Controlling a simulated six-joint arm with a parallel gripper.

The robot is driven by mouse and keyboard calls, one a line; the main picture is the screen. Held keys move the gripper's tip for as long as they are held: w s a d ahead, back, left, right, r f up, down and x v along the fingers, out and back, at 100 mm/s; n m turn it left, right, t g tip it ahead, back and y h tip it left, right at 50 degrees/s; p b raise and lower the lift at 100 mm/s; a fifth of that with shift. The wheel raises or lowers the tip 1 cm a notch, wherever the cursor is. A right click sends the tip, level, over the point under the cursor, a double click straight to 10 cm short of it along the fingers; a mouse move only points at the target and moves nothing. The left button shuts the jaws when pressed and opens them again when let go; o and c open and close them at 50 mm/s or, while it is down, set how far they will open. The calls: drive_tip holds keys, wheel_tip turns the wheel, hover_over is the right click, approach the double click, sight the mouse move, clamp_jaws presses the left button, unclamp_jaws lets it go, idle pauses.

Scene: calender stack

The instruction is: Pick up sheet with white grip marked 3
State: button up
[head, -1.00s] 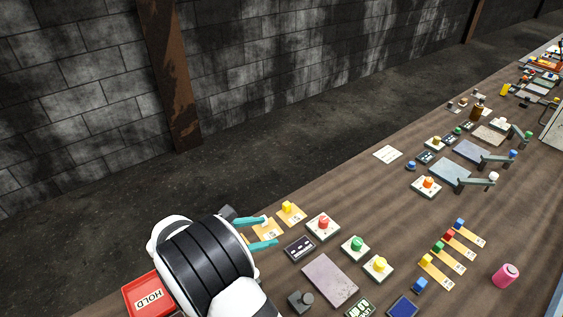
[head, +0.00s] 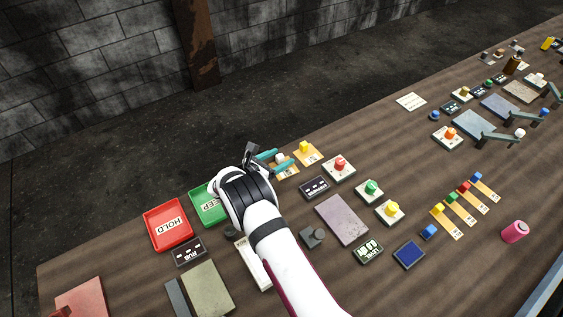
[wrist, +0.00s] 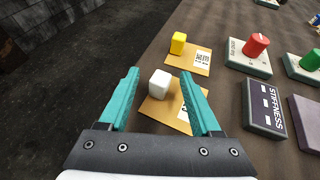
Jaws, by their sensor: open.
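The sheet with a white grip (wrist: 159,84) is a small tan card with a white block on it. It lies on the bench, and its printed mark is partly hidden and not readable. In the head view my gripper (head: 268,160) is at the bench's far edge. I cannot tell its exact height above the sheet.
A similar sheet with a yellow grip (wrist: 177,43) lies just beyond. A dark STIFFNESS plate (wrist: 264,106) and a red-knobbed block (wrist: 251,55) stand to the right. A green tray (head: 207,205) and a red HOLD tray (head: 168,225) are left of my arm.

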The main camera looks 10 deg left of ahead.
clamp_jaws()
idle(0.3)
idle(0.3)
